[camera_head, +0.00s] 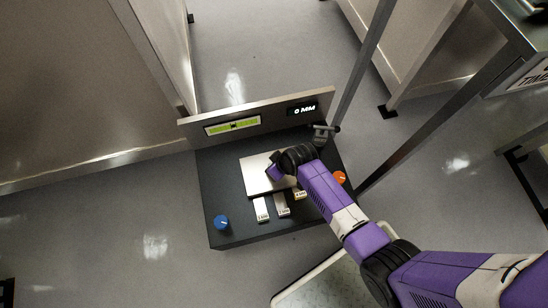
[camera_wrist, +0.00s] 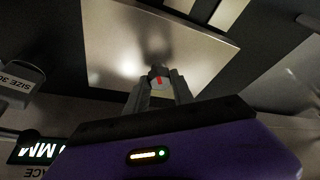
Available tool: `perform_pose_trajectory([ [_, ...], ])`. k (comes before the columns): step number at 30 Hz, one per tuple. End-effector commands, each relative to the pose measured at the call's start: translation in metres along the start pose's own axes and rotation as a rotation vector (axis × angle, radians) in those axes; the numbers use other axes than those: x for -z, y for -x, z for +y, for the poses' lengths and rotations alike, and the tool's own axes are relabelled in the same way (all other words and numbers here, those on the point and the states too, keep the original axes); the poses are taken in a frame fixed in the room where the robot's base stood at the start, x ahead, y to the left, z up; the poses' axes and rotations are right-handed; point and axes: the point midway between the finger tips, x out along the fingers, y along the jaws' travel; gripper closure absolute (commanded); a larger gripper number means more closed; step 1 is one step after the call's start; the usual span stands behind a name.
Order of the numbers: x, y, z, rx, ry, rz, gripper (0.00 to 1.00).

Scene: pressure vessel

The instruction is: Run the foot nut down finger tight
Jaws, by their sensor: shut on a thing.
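In the wrist view, my gripper (camera_wrist: 161,84) is shut on a small dark piece with a red mark, which looks like the foot nut (camera_wrist: 157,72). It sits against the pale metal plate (camera_wrist: 110,45), and its lower part is hidden between the fingers. In the head view, my gripper is over the right part of the same plate (camera_head: 257,178), and my wrist hides the nut and the fingertips. The plate lies on a dark base block (camera_head: 230,210). A back panel (camera_head: 285,99) carries a green level display (camera_head: 232,125) and a readout (camera_head: 304,109) of "0 MM".
Several labelled shim strips (camera_head: 262,210) lie in front of the plate. Metal legs stand right.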

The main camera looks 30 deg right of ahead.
Motion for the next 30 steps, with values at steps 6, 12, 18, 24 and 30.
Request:
perform_pose_trajectory([
  [6, -0.001, 0.0, 0.0, 0.001, 0.001, -0.002, 0.49],
  [12, 0.0, 0.0, 0.0, 0.001, 0.001, -0.001, 0.49],
  [18, 0.0, 0.008, 0.0, 0.0, 0.0, -0.001, 0.49],
  [24, 0.001, 0.04, 0.0, 0.0, 0.0, 0.0, 0.49],
  [30, 0.001, 0.068, 0.0, 0.0, 0.0, 0.0, 0.49],
])
